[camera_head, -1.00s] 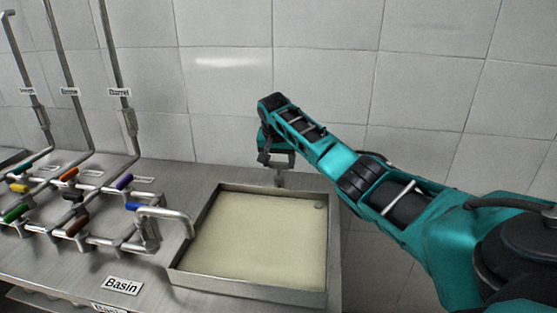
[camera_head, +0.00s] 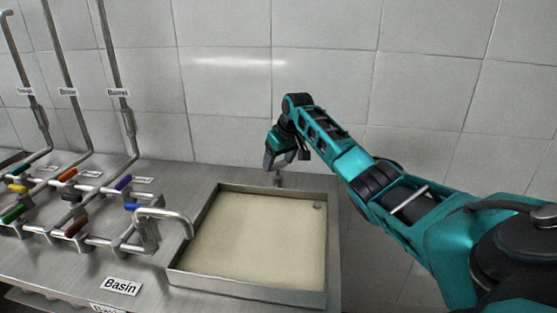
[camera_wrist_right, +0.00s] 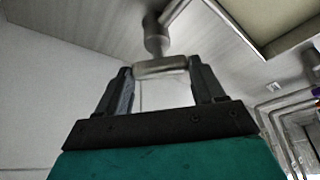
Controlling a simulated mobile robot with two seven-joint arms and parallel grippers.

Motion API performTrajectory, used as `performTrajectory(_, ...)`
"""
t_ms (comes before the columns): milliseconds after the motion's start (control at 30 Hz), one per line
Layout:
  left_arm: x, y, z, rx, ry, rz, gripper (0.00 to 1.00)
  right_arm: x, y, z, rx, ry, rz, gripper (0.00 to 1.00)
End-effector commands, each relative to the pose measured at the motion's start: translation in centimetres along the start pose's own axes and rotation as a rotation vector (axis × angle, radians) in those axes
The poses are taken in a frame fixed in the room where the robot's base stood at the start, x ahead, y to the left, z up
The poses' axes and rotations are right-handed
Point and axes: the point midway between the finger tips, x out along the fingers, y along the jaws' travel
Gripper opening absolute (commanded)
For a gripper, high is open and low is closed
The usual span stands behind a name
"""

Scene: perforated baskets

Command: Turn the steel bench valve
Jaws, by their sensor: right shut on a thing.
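The steel bench valve (camera_head: 279,177) stands on the bench behind the basin, mostly hidden by my right gripper in the head view. In the right wrist view its round stem (camera_wrist_right: 155,38) and grey crossbar handle (camera_wrist_right: 160,66) are clear. My right gripper (camera_head: 280,162) reaches down onto the valve from above. In the right wrist view my right gripper (camera_wrist_right: 163,72) has one dark finger at each end of the handle, shut on it. My left gripper is in neither view.
A steel basin (camera_head: 333,250) with pale contents lies in front of the valve. At left is a pipe manifold with several coloured levers (camera_head: 75,228) and a curved spout (camera_head: 165,212). A tiled wall (camera_head: 230,90) stands behind the bench.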

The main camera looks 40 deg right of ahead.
Motion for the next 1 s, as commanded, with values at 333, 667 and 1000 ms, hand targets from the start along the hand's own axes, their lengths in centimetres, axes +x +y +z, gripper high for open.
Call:
performTrajectory(333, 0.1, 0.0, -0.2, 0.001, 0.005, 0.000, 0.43, -0.1, 0.2, -0.1, -0.299, 0.002, -0.129, 0.38)
performTrajectory(667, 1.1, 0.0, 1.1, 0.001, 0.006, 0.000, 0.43, 0.2, 0.3, -0.2, -0.536, 0.004, -0.223, 0.38)
performTrajectory(1000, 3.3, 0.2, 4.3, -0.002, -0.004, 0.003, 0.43, 0.5, 0.6, -0.4, -0.661, 0.008, -0.268, 0.38)
